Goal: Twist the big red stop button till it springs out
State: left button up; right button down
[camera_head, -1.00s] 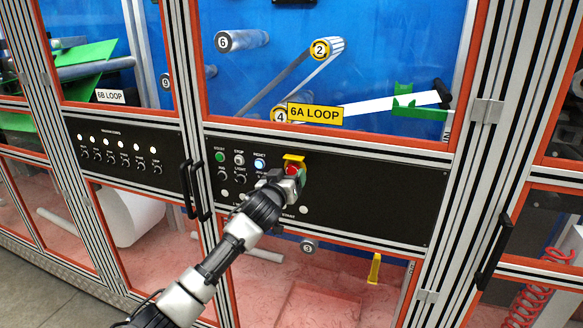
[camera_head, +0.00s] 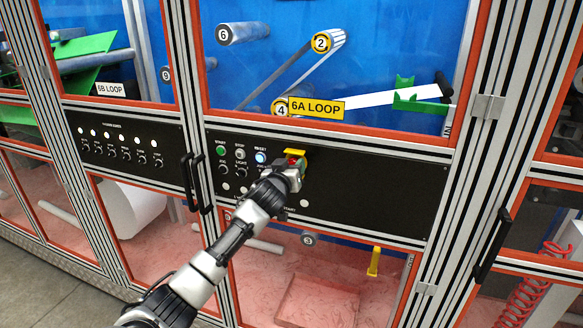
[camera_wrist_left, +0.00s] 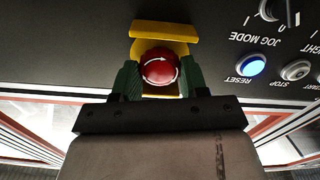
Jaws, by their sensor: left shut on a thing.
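The big red stop button (camera_wrist_left: 160,68) sits in a yellow surround (camera_wrist_left: 165,29) on the black control panel. A white curved arrow shows on its face. In the head view only a small part of the red button (camera_head: 294,159) shows under the yellow surround (camera_head: 295,152). My left gripper (camera_wrist_left: 158,80) is at the button, with one green fingertip on each side of it, shut on it. In the head view my left gripper (camera_head: 297,172) hides most of the button. My right gripper is not in view.
The black panel (camera_head: 380,195) holds a green START button (camera_head: 220,151), a STOP button (camera_head: 240,154) and a lit blue RESET button (camera_head: 261,157) left of the stop button. Black door handles (camera_head: 190,185) stick out farther left. The panel's right part is bare.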

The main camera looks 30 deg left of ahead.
pick_arm(q)
jog(key=shift+m, duration=0.3)
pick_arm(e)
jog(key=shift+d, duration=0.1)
pick_arm(q)
jog(key=shift+s+r+m, duration=0.1)
jog(key=shift+r+m, duration=0.05)
jog(key=shift+m, duration=1.4)
jog(key=shift+s+r+m, duration=0.1)
jog(key=shift+m, duration=1.45)
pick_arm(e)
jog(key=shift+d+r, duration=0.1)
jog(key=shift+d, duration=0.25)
pick_arm(q)
jog(key=shift+r, duration=0.1)
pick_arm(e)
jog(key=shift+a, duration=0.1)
pick_arm(q)
jog(key=o, duration=0.9)
jog(key=shift+w, duration=0.3)
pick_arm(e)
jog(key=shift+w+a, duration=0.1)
